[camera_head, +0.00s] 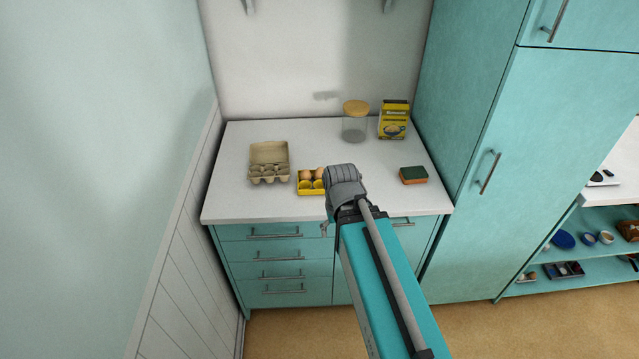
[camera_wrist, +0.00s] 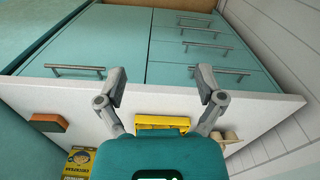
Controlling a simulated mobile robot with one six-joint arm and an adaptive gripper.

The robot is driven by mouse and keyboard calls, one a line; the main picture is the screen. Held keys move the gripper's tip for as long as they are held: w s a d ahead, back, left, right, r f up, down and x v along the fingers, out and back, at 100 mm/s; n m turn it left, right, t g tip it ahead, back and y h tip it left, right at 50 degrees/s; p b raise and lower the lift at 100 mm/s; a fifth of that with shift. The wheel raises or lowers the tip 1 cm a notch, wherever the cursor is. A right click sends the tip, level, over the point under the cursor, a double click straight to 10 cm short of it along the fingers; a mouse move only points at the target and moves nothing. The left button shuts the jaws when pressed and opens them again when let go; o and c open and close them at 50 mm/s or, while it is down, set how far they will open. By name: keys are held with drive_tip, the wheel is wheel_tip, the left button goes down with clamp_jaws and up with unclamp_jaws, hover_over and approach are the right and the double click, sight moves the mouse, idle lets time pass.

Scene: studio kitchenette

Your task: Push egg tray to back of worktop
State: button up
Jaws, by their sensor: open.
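The yellow egg tray (camera_head: 311,191) sits near the front of the white worktop (camera_head: 240,202), with brown eggs in its back part and empty yellow cups at the front. My wrist hides its right side in the head view. In the wrist view, part of the yellow tray (camera_wrist: 163,120) shows beyond my gripper body, between the finger bases; the rest is hidden. My gripper (camera_wrist: 162,84) is open and empty, its fingertips seen against the worktop's front edge and the drawer fronts. In the head view the fingers are mostly hidden by my wrist.
A beige egg carton (camera_head: 269,153) stands open to the tray's left. A sponge (camera_head: 413,175) lies to the right. A glass jar (camera_head: 354,128) with a wooden lid and a yellow box (camera_head: 393,122) stand at the back right. The worktop behind the tray looks clear.

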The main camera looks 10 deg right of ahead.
drive_tip(key=shift+c, duration=0.2)
idle(0.3)
drive_tip(key=shift+w, duration=0.3)
drive_tip(key=c, duration=0.4)
drive_tip(key=shift+m, duration=0.3)
drive_tip(key=w, duration=0.7)
drive_tip(key=shift+r, duration=0.2)
clamp_jaws()
drive_tip(key=w+m, duration=0.1)
drive_tip(key=w, duration=1.1)
drive_tip(key=shift+w+r+p, duration=0.2)
drive_tip(key=shift+r+p, duration=0.05)
drive_tip(key=shift+p, duration=0.2)
